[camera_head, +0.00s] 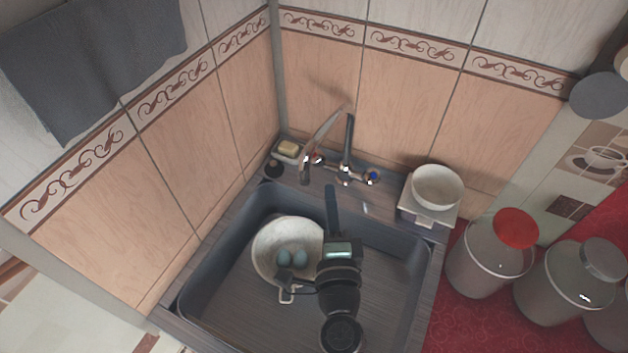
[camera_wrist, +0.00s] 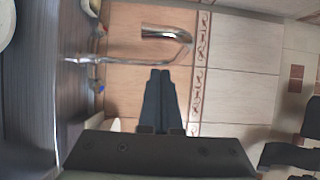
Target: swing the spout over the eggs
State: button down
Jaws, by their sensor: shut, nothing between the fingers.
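The tap's shiny metal spout (camera_head: 320,134) rises from the back ledge, and its arched end hangs down on the left, near the sink's back rim. In the wrist view the spout (camera_wrist: 183,40) arches just beyond my fingertips. Two blue-green eggs (camera_head: 284,258) lie in a white bowl with handles (camera_head: 262,245) on the sink floor. The bowl's right side is partly hidden by my arm. My gripper (camera_head: 330,188) is shut and empty, pointing towards the tap. In the wrist view my gripper (camera_wrist: 160,72) has its fingers together, apparently short of the spout.
The dark sink (camera_head: 400,262) is clear right of my arm. A soap dish (camera_head: 288,149) and small black stopper (camera_head: 273,169) stand left of the tap. A white bowl on a stand (camera_head: 437,186) is at right. Lidded canisters (camera_head: 485,268) stand on the red counter.

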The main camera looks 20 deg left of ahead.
aim_at(302, 176)
jog(key=shift+w+a+p, duration=0.15)
jog(key=shift+w+a, duration=0.05)
jog(key=shift+a, duration=0.45)
jog(key=shift+w+a+p, duration=0.15)
jog(key=shift+w+a, duration=0.1)
jog(key=shift+a, duration=0.35)
jog(key=shift+w+a+p, duration=0.15)
jog(key=shift+w+a, duration=0.05)
jog(key=shift+a, duration=0.45)
jog(key=shift+a, duration=1.25)
jog(key=shift+d+f, duration=0.1)
